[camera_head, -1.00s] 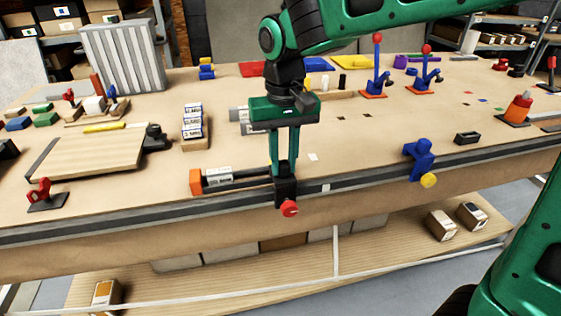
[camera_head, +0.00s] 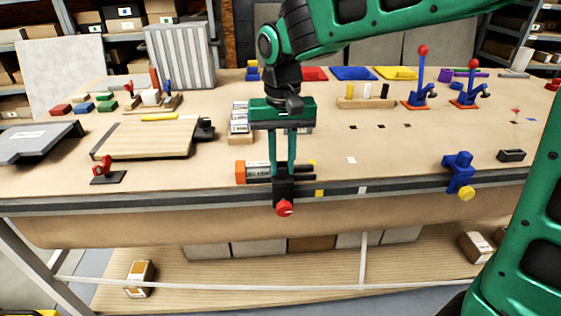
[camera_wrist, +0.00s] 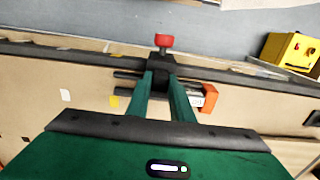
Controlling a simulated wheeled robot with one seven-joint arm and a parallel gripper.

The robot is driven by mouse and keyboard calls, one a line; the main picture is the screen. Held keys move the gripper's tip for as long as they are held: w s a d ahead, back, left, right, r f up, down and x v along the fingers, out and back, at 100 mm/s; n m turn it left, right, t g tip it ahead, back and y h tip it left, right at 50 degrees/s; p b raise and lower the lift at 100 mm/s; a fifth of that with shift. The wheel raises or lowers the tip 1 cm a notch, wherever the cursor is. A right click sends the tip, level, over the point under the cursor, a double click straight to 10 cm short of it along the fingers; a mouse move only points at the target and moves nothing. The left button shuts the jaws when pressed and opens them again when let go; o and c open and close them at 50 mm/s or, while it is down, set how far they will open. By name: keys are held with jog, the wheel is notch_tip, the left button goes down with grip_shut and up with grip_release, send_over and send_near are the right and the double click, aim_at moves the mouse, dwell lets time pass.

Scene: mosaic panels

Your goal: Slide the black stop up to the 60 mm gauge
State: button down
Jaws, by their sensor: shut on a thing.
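My gripper (camera_head: 283,178) is shut on the black stop (camera_head: 284,190), which sits on the dark rail at the table's front edge. The stop's red knob (camera_head: 284,208) faces front; it also shows in the wrist view (camera_wrist: 163,40). Just left of the stop lies a gauge with an orange end block (camera_head: 240,171) and a white label (camera_head: 258,171); its print is too small to read. In the wrist view the orange block (camera_wrist: 210,97) is right of my fingers. My fingers hide where gauge and stop meet, so I cannot tell if they touch.
A blue stop with a yellow knob (camera_head: 460,175) is on the rail (camera_head: 400,187) farther right. A red clamp (camera_head: 105,168) and a wooden board (camera_head: 150,140) are to the left. The rail between the two stops is clear.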

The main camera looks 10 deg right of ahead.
jog(key=c, duration=1.6)
grip_release()
jog(key=shift+w+a, duration=0.1)
jog(key=shift+o, duration=0.2)
notch_tip(320, 180, up, 11)
jog(key=shift+f, duration=0.1)
jog(key=s+d+f+m, duration=0.2)
jog(key=s+d+f, duration=0.1)
jog(key=d, duration=0.8)
jog(key=s+d+f+m, duration=0.1)
jog(key=s+d+f, duration=0.2)
jog(key=d, duration=0.7)
jog(key=s+d+f+m, duration=0.1)
jog(key=s+d+f, duration=0.3)
jog(key=s, duration=0.5)
jog(key=s+d+f+m, duration=0.2)
jog(key=s+d+f, duration=0.3)
jog(key=s+d, duration=0.3)
jog(key=shift+s+d+f, duration=0.15)
jog(key=shift+s+f, duration=0.15)
jog(key=shift+s, duration=0.05)
